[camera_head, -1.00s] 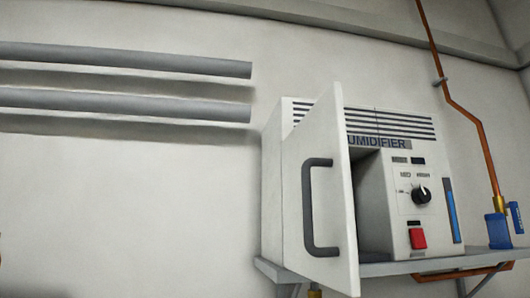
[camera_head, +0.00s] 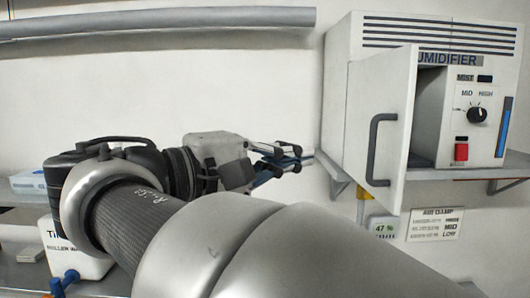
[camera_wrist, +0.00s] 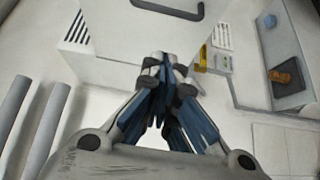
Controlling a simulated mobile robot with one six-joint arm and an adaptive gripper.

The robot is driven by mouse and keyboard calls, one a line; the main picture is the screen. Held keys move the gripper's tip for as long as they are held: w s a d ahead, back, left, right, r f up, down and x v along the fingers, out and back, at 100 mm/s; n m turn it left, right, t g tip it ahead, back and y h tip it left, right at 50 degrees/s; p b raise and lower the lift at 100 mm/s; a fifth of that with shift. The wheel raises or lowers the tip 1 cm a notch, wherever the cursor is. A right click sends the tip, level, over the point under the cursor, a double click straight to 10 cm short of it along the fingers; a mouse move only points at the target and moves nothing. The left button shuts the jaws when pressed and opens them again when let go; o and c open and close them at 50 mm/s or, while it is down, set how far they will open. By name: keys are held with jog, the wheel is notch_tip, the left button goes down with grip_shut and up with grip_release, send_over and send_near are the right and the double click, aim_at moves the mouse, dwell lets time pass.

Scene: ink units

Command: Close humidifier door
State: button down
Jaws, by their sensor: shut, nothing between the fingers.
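The white humidifier (camera_head: 437,40) stands on a wall shelf at the right in the head view. Its door (camera_head: 364,125) stands open, swung out toward me, with a dark handle (camera_head: 377,150) on its outer face. A dark gap shows between the door and the control panel. My gripper (camera_head: 300,157) is shut and empty, left of the door and apart from it, near the handle's height in the picture. In the wrist view my gripper (camera_wrist: 165,100) points toward the wall area below the humidifier door (camera_wrist: 140,25), and the handle (camera_wrist: 170,12) shows at the top edge.
The grey shelf (camera_head: 460,174) juts out below the humidifier. A humidity card (camera_head: 384,228) and a label (camera_head: 435,225) hang below it. Grey pipes (camera_head: 160,22) run along the wall at upper left. A white container (camera_head: 75,250) stands at lower left. The wall between is bare.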

jog(key=w+d+p, duration=0.1)
jog(key=w+d, duration=0.1)
jog(key=d, duration=0.7)
jog(key=shift+w, duration=0.3)
jog(key=shift+a, duration=0.1)
jog(key=shift+s, duration=0.1)
